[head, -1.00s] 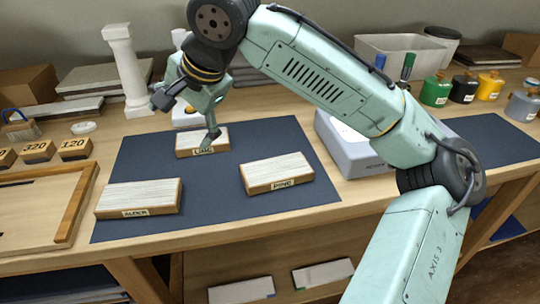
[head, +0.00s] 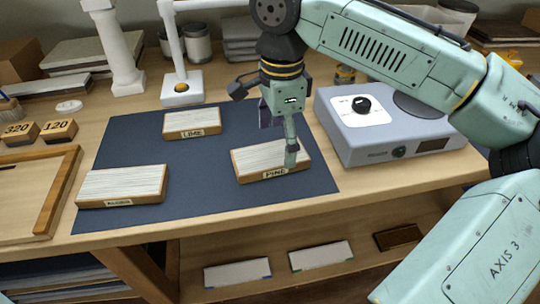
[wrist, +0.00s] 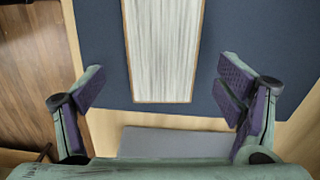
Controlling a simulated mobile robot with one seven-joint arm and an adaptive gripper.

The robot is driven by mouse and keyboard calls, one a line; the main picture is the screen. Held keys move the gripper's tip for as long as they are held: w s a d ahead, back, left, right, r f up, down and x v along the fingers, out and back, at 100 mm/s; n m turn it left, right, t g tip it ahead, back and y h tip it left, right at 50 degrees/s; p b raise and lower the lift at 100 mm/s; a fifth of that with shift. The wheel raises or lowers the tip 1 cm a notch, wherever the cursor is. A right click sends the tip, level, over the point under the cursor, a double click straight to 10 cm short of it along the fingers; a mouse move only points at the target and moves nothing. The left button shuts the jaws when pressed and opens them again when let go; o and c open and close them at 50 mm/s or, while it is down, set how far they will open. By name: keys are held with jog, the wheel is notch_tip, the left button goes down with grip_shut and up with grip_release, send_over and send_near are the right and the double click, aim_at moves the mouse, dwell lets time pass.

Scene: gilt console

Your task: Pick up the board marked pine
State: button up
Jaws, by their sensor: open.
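The board marked pine (head: 262,163) lies flat on the dark blue mat (head: 222,198), at its right side in the head view. It has a whitish streaked top, wooden edges and a label on its front. My gripper (head: 291,155) is over the right part of this board in the head view. In the wrist view a streaked board (wrist: 162,50) lies beyond and between the two open fingers (wrist: 165,90), touching neither. The board marked lime (head: 192,122) lies at the back of the mat. Another labelled board (head: 122,184) lies at the front left.
A grey device with a dial (head: 390,140) stands close to the right of the pine board. A white lamp-like stand (head: 182,88) and a white column (head: 120,55) stand behind the mat. A wooden tray (head: 55,200) lies left. Bare mat surrounds the boards.

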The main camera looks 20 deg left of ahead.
aim_at(281, 152)
jog(key=shift+w+d+f, duration=0.1)
jog(key=shift+w+f, duration=0.1)
jog(key=shift+f, duration=1.35)
jog(key=shift+c, duration=0.2)
jog(key=c, duration=1.3)
jog(key=shift+r, duration=0.1)
